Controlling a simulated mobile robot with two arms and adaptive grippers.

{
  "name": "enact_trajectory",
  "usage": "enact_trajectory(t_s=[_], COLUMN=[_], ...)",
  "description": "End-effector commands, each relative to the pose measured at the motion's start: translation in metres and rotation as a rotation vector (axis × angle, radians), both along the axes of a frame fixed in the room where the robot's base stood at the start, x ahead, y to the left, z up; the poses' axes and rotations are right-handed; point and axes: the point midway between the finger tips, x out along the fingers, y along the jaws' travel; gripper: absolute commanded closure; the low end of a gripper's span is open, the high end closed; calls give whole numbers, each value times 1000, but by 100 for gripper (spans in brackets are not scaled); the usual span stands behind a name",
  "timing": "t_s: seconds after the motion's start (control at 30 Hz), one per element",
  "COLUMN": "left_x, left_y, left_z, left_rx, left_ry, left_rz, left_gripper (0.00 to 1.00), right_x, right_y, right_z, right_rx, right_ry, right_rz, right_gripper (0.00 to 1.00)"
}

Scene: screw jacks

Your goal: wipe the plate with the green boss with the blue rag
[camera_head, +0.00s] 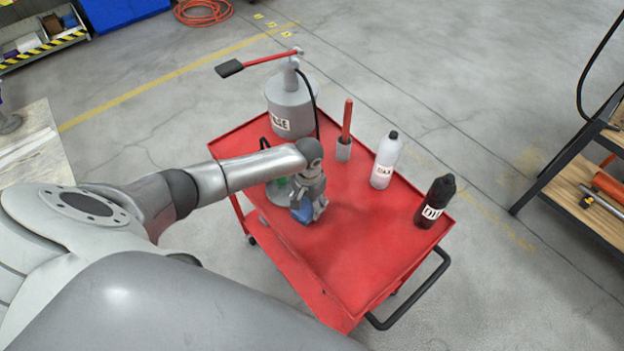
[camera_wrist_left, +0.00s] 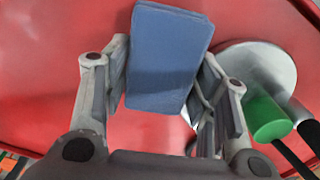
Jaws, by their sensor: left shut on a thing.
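The blue rag (camera_wrist_left: 166,60) is a folded block held between the fingers of my left gripper (camera_wrist_left: 163,85). In the head view the rag (camera_head: 301,213) shows under my left gripper (camera_head: 308,200), above the red cart top. The plate (camera_wrist_left: 268,65) is a round grey disc with a green boss (camera_wrist_left: 266,117), to the right of the gripper in the wrist view. In the head view the green boss (camera_head: 277,188) is partly hidden behind my left arm. Whether the rag touches the cart top, I cannot tell. My right gripper is not in view.
On the red cart (camera_head: 345,262) stand a grey grease bucket pump (camera_head: 291,108), a red-handled brush (camera_head: 345,130), a white bottle (camera_head: 384,160) and a black oil bottle (camera_head: 435,202). The cart's front part is clear. A wooden shelf rack (camera_head: 580,190) stands at the right.

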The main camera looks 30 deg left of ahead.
Motion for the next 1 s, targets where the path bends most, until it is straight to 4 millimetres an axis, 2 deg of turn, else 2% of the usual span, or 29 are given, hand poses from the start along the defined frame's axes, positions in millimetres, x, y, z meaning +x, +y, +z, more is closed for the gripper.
enact_trajectory(t_s=[0.03, 0.23, 0.3, 0.37, 0.47, 0.5, 0.73, 0.8, 1.0], left_x=[1, 5, 7, 9, 11, 12, 12, 11, 6], left_y=[9, 24, 30, 35, 42, 44, 45, 44, 31], left_z=[0, 1, 1, 1, 1, 2, 6, 5, 7], left_rx=[14, 20, 20, 21, 20, 19, 19, 19, 19], left_ry=[0, 0, 1, 1, 1, 2, 4, 4, 7], left_rz=[8, 13, 15, 13, 14, 14, 14, 14, 12], left_gripper=[66, 66, 72, 72, 80, 80, 79, 83, 83], right_x=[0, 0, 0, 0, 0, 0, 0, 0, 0], right_y=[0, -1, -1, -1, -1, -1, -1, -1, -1], right_z=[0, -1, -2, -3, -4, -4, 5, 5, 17], right_rx=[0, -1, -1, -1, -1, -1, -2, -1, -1], right_ry=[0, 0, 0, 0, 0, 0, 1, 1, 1], right_rz=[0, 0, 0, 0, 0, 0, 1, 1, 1], right_gripper=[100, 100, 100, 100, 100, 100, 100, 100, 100])
